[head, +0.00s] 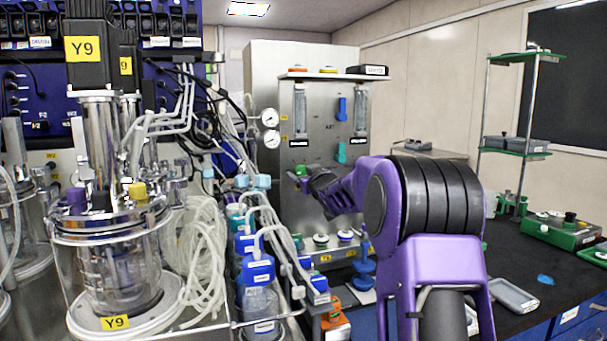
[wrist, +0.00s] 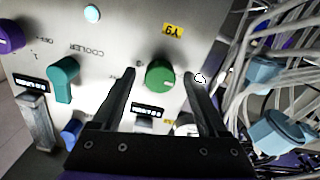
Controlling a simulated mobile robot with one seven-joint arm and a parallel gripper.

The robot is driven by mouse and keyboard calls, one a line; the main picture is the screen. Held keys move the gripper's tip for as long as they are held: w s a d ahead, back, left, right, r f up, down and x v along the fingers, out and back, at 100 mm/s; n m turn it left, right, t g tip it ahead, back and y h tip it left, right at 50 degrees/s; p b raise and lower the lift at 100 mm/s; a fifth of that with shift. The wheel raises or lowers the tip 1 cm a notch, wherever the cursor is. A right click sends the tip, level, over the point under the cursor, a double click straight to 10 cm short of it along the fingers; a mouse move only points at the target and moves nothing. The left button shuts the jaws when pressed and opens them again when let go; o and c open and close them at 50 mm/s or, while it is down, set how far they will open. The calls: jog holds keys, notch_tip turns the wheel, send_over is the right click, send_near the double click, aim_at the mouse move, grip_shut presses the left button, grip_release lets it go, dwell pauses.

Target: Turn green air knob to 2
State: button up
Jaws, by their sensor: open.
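The green knob (wrist: 160,75) is a round dial on a steel panel, seen between the two fingers in the wrist view. A small white mark shows on its face; I cannot read any number that it points to. My gripper (wrist: 160,85) is open, with one finger on each side of the knob and visible gaps to both. I cannot tell how far the fingertips are from the panel. In the head view the green knob (head: 300,171) shows at the left of the steel cabinet (head: 290,85), with my gripper (head: 310,176) right beside it.
A teal lever (wrist: 63,80), a purple knob (wrist: 10,38) and a blue knob (wrist: 72,130) are on the same panel. Tubing (wrist: 270,60) and light-blue connectors (wrist: 280,132) crowd close to the right finger. Blue-capped bottles (head: 258,268) stand below left of my arm.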

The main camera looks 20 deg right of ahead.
grip_shut()
dwell(0.4)
